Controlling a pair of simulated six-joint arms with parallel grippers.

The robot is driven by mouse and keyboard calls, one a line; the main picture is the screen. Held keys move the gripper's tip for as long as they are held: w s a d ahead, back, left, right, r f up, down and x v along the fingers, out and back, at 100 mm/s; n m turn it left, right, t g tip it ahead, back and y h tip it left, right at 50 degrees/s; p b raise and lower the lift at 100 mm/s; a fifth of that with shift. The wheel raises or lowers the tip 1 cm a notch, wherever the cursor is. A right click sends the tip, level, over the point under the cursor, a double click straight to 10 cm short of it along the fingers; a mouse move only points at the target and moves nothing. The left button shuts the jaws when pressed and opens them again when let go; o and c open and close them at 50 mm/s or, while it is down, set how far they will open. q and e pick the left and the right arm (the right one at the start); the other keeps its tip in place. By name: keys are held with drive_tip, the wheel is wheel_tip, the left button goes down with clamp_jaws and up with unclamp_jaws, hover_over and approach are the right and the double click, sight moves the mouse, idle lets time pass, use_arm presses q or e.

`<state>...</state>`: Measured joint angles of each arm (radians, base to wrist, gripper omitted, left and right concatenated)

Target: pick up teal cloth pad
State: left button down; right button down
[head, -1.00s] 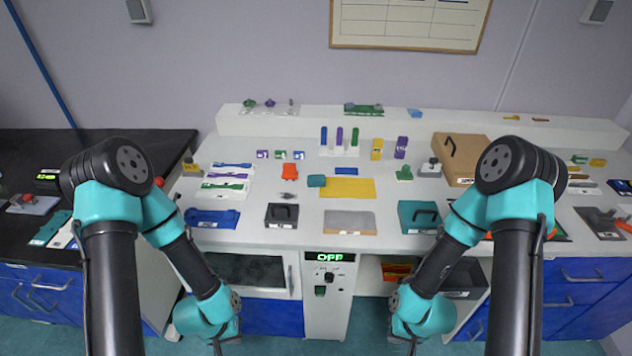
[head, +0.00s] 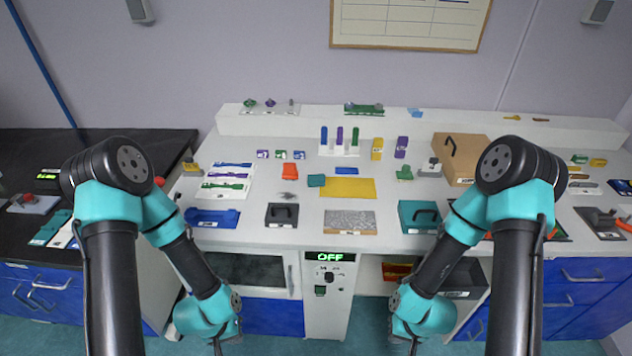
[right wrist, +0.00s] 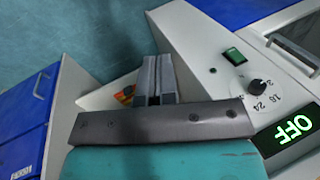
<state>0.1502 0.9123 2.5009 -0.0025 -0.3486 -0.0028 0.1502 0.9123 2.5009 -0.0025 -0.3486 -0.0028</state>
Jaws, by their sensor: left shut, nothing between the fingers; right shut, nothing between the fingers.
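A small teal pad (head: 316,181) lies on the white bench against the left end of a flat yellow sheet (head: 348,188); it looks like the teal cloth pad. My left gripper (head: 217,346) hangs low in front of the bench, at the lower edge of the head view, shut and empty. My right gripper (head: 413,346) hangs likewise in front of the bench, further right. In the right wrist view its fingers (right wrist: 156,80) are together with nothing between them. Both grippers are far from the pad.
A control panel showing OFF (head: 331,257) is below. Behind the pad stand coloured upright pieces (head: 339,140). Some bare bench surrounds the pad.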

drive_tip(key=c, duration=1.8)
unclamp_jaws()
drive_tip(key=o, duration=1.5)
